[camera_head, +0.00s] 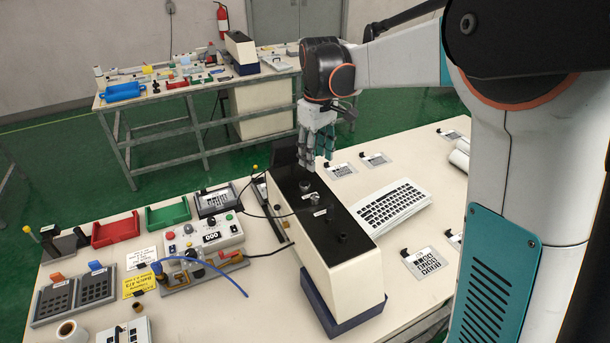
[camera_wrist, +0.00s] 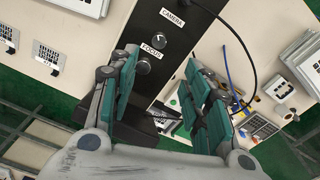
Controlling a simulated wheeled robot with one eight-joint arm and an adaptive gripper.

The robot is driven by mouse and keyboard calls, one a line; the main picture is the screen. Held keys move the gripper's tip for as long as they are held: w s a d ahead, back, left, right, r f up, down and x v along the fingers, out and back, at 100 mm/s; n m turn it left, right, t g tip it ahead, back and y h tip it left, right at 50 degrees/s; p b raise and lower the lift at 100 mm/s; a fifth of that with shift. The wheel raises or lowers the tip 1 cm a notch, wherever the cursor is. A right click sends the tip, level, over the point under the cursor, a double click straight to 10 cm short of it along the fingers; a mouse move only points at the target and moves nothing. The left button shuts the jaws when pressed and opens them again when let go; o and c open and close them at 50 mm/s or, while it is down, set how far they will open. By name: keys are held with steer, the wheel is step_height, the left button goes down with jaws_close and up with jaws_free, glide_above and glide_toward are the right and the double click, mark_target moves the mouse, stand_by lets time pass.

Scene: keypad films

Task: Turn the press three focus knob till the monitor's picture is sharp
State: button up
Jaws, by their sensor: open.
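A long cream box with a black top (camera_head: 325,222) stands on the near table. It carries several dark knobs. The wrist view shows a "CAMERA" label, a silver-faced knob (camera_wrist: 158,40), a "FOCUS" label (camera_wrist: 152,51) and a darker knob (camera_wrist: 143,66) just past that label, probably the focus knob (camera_head: 304,186). My gripper (camera_head: 318,158) is open and empty, pointing down above the box's far end. In the wrist view my gripper (camera_wrist: 165,90) has its teal fingers spread, the left one close beside the darker knob. I see no monitor picture; a dark upright object (camera_head: 284,151) stands at the box's far end.
Another bench (camera_head: 205,87) stands behind. The air around my gripper looks clear.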

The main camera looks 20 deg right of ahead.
mark_target(314, 196)
steer(key=f, duration=0.4)
steer(key=f+b, duration=0.1)
steer(key=f, duration=0.4)
steer(key=f+b, duration=0.1)
steer(key=f, duration=0.4)
steer(key=shift+w, duration=0.25)
steer(key=shift+c, duration=0.5)
jaws_close()
